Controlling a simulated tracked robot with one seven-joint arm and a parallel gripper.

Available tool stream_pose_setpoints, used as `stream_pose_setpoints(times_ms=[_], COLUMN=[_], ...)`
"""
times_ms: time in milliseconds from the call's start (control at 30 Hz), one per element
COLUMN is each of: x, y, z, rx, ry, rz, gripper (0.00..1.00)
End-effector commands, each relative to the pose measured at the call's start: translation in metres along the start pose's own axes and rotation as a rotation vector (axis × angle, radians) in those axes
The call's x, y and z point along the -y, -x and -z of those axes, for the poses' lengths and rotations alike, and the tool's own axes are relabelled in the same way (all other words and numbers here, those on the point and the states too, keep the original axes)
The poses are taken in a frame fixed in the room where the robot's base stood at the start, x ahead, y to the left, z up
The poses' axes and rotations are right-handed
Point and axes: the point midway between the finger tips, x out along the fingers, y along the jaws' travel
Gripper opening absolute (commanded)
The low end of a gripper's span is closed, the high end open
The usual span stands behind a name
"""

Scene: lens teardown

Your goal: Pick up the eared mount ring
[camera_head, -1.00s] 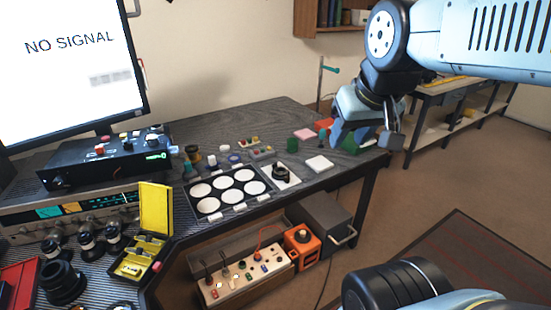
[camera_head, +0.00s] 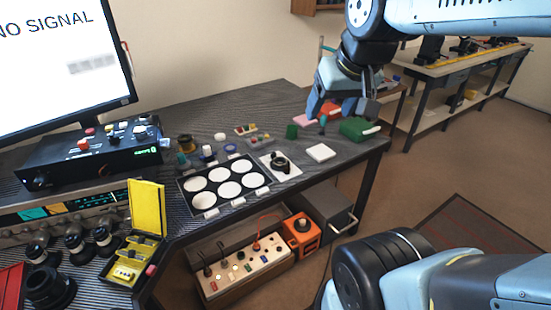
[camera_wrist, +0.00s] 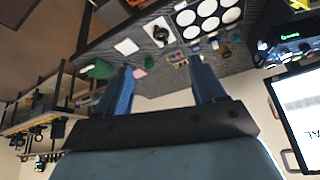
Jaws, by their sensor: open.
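A black ring-shaped part (camera_head: 279,162), seemingly the eared mount ring, lies on a white square pad (camera_head: 291,172) on the workbench, right of a black tray with white discs (camera_head: 222,201). Its ears are too small to make out. In the wrist view the dark ring (camera_wrist: 160,34) shows beyond my fingertips, near the top centre. My gripper (camera_head: 339,112) is open and empty, above the right end of the bench, to the right of the ring and apart from it. Its two blue fingers (camera_wrist: 162,68) are spread wide in the wrist view.
A white pad (camera_head: 320,152), a green case (camera_head: 358,129) and a small green cylinder (camera_head: 291,131) lie right of the ring. Several small jars stand behind the tray. A yellow open case (camera_head: 147,208) and a monitor (camera_head: 62,65) are at left.

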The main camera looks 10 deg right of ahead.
Motion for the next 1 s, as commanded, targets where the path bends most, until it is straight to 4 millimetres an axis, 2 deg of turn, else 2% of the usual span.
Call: stream_pose_setpoints(times_ms=[67, 300, 600, 1000], x=[0.004, 0.011, 0.019, 0.022], y=[-0.016, -0.074, -0.159, -0.280], z=[0.014, 0.057, 0.095, 0.117], rx=[0.011, 0.027, 0.041, 0.030], ry=[-0.010, -0.075, -0.153, -0.222], rz=[0.023, 0.080, 0.084, -0.015], gripper=[0.77, 1.00, 1.00, 1.00])
